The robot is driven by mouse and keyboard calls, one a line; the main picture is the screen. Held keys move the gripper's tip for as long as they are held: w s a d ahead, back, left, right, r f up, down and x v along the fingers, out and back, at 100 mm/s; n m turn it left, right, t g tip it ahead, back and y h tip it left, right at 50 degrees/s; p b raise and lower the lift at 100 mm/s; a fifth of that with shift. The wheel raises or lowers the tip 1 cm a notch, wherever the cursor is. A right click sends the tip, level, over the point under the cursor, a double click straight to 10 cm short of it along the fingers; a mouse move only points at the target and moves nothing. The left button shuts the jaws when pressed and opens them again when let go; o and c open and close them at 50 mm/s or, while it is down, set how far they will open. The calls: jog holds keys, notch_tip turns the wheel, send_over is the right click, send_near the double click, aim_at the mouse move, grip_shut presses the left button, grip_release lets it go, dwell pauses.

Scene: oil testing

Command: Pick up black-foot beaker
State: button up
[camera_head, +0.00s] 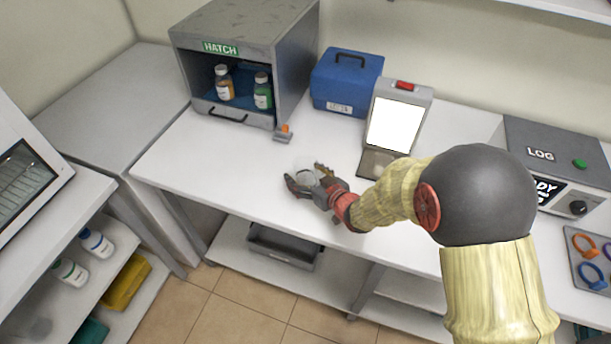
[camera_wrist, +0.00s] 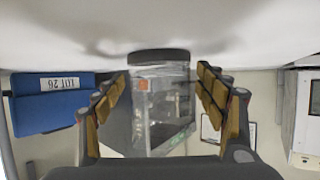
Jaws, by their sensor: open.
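The black-foot beaker is a clear glass vessel with a dark round foot; it shows in the wrist view (camera_wrist: 160,98), which is upside down, and faintly in the head view (camera_head: 305,163). It appears to stand upright on the white table (camera_head: 235,172). My gripper (camera_head: 307,178) is open around the beaker, with one finger on each side; it also shows in the wrist view (camera_wrist: 162,80). Gaps show between the fingers and the glass in the wrist view. In the head view the fingers partly hide the beaker and its foot.
The grey hatch box (camera_head: 285,55) with two bottles stands behind left. A small orange-topped item (camera_head: 284,133), a blue case (camera_head: 347,80) and a device with a white screen (camera_head: 396,124) stand behind the beaker. The table left of my gripper is clear.

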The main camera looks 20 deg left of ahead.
jog(key=c, duration=0.3)
jog(key=c, duration=1.1)
